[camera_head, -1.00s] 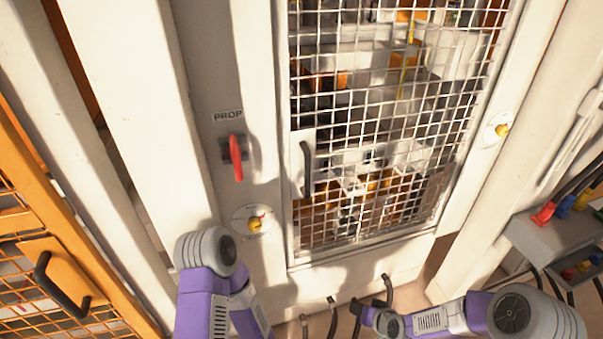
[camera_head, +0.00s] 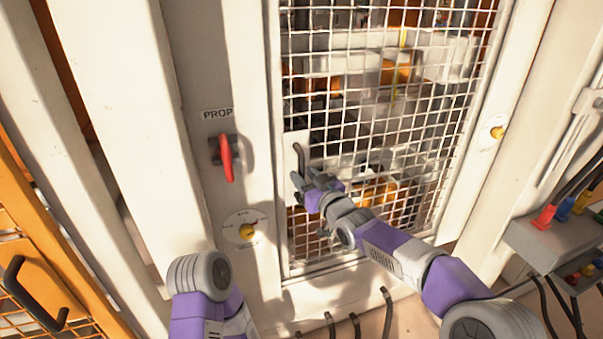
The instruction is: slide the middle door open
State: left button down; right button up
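The middle door (camera_head: 440,165) is a white-framed wire mesh door in the centre of the head view. Its dark vertical handle (camera_head: 299,156) sits on a white plate at the door's left edge. My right gripper (camera_head: 297,186) is at the lower part of this handle. Its fingers look parted, but I cannot tell whether they are around the handle or touching it. My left arm (camera_head: 203,290) shows at the bottom left, and its gripper is not in view.
A red lever (camera_head: 226,158) under a PROP label and a yellow knob (camera_head: 247,231) are on the post left of the door. Another yellow knob (camera_head: 497,132) is on the right post. An orange mesh door (camera_head: 45,270) is at the left. A grey connector box (camera_head: 555,235) with cables is at the right.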

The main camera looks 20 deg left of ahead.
jog(key=shift+x, duration=1.05)
jog(key=shift+c, duration=0.2)
grip_shut()
